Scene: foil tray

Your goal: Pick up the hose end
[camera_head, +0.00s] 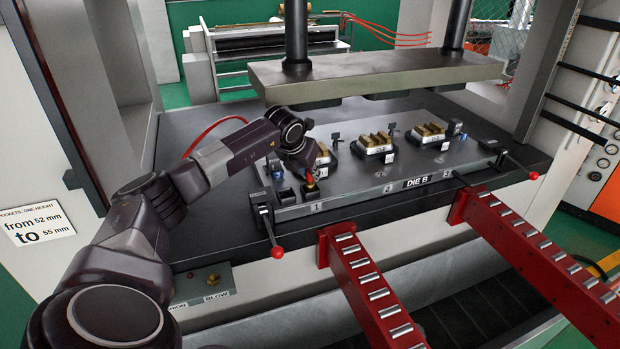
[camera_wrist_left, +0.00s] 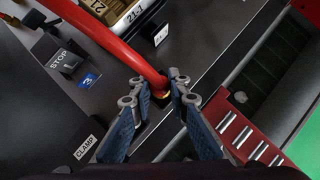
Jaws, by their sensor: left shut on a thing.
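The red hose (camera_wrist_left: 125,50) crosses the left wrist view from the upper left down to its end (camera_wrist_left: 160,97), which has a brass-coloured tip. My left gripper (camera_wrist_left: 161,88) has a finger on each side of this end and is shut on it. In the head view my left gripper (camera_head: 310,173) points down at the left front of the die plate, near the label 1. A red arc of the hose (camera_head: 213,128) shows behind my arm. The brass tip is low over a small dark block, and I cannot tell whether they touch. My right gripper is not in view.
The die plate (camera_head: 350,195) carries several brass-topped blocks, such as the middle one (camera_head: 374,143). A clamp lever with a red knob (camera_head: 277,252) stands in front. Two red roller rails (camera_head: 365,290) reach toward me. The upper press plate (camera_head: 380,75) hangs above the bed.

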